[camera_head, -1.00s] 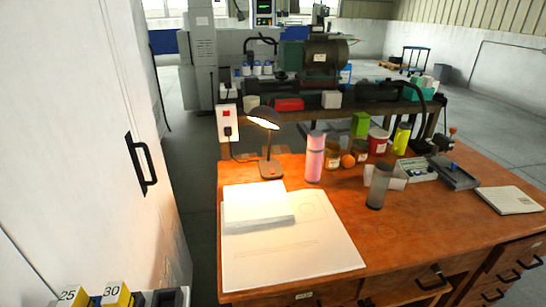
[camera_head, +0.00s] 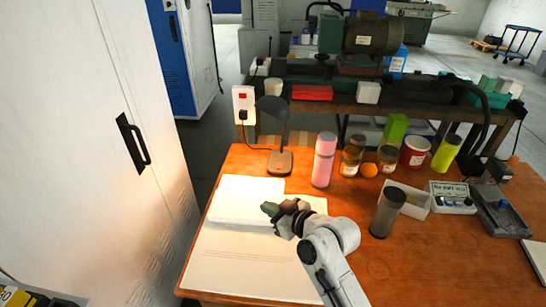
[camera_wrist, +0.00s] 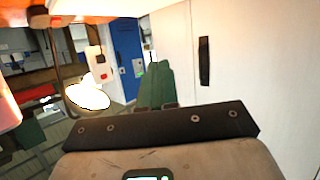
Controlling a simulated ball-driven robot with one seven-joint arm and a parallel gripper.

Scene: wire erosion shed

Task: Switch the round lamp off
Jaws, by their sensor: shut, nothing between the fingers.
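The round lamp (camera_head: 272,108) is a dark desk lamp with a bent neck, standing upright on its base (camera_head: 279,163) at the table's back left. In the wrist view, which looks upside down, its shade opening (camera_wrist: 88,94) glows bright white, so it is lit. A small reddish mark shows on the base, too small to make out. My gripper (camera_head: 268,208) is over the white papers, in front of the lamp base and apart from it. Its green fingers (camera_wrist: 157,85) are together and empty.
A pink bottle (camera_head: 323,160) stands right of the lamp. A socket plate with a red switch (camera_head: 242,97) and black plug is behind it. Jars, a red cup (camera_head: 414,153) and a grey tumbler (camera_head: 386,212) stand further right. A white cabinet (camera_head: 85,130) borders the left.

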